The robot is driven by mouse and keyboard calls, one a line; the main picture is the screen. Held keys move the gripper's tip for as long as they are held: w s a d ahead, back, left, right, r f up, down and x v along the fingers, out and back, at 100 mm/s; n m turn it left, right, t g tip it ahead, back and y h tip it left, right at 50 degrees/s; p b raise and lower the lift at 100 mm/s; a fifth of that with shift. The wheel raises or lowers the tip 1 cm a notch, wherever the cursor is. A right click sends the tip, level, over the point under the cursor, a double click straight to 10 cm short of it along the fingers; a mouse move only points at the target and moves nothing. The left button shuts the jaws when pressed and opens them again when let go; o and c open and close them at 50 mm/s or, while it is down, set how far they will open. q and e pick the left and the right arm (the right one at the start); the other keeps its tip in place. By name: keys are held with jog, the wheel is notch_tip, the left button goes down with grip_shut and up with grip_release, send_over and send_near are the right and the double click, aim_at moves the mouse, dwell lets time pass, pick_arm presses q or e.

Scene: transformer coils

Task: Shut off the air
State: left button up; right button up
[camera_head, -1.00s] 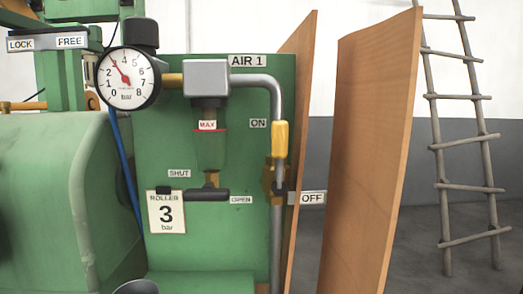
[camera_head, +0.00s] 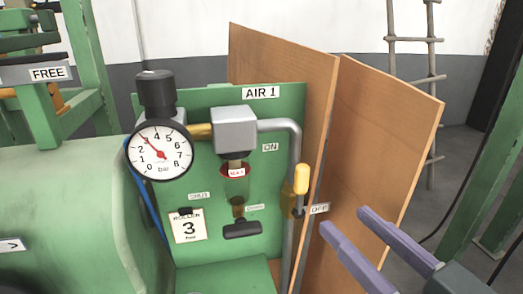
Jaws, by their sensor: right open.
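The air valve's yellow handle (camera_head: 301,180) stands upright along the grey pipe (camera_head: 296,145), on the right side of the green AIR 1 panel (camera_head: 278,180). The ON label (camera_head: 270,147) is to the left of the handle's upper part. The OFF label (camera_head: 319,209) is to the right of the brass valve body (camera_head: 287,198). The round gauge (camera_head: 160,152) reads about 3 bar. My right gripper (camera_head: 344,221) is open and empty at the lower right, its two purple-grey fingers pointing up-left, below and right of the handle and apart from it. My left gripper is not in view.
Two brown boards (camera_head: 378,160) stand right of the panel, close to the valve. A black lever (camera_head: 242,230) is under the filter, by the SHUT and OPEN labels. A card reading 3 bar (camera_head: 188,227) hangs left of it. A ladder (camera_head: 415,40) leans behind.

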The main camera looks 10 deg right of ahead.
aim_at(306, 182)
jog(key=x, duration=0.9)
jog(key=shift+w, duration=0.15)
grip_shut()
dwell(1.1)
